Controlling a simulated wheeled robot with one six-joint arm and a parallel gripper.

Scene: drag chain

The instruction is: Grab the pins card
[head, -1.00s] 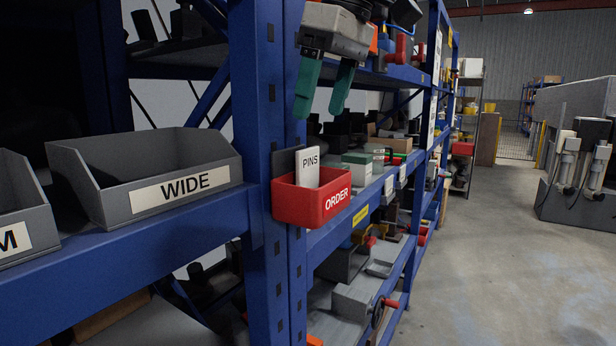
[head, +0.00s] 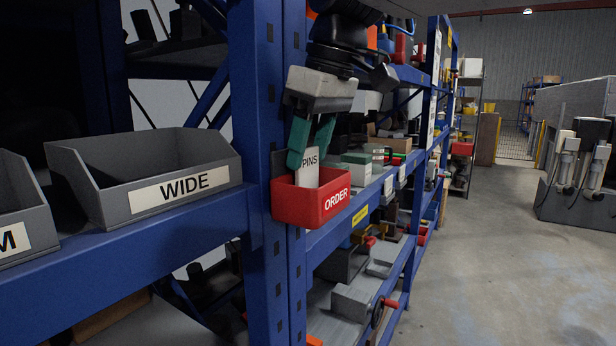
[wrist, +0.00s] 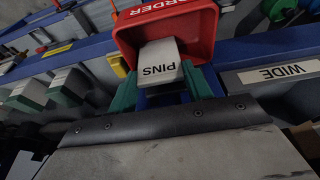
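The white pins card (head: 308,172) stands upright in the red ORDER bin (head: 325,204), its top part showing above the rim and its lower part hidden by the bin front. My gripper (head: 307,154) is above the bin and points down, its green fingers reaching either side of the card's top. In the wrist view, the card (wrist: 160,62) lies between the two fingers (wrist: 160,78), with a gap visible beside it. The fingers are spread and do not look closed on the card.
The bin hangs on a blue rack upright (head: 263,120). A grey WIDE bin (head: 150,170) stands on the shelf to the left. Small boxes (head: 358,163) sit on the shelf to the right. The aisle floor (head: 480,260) is clear.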

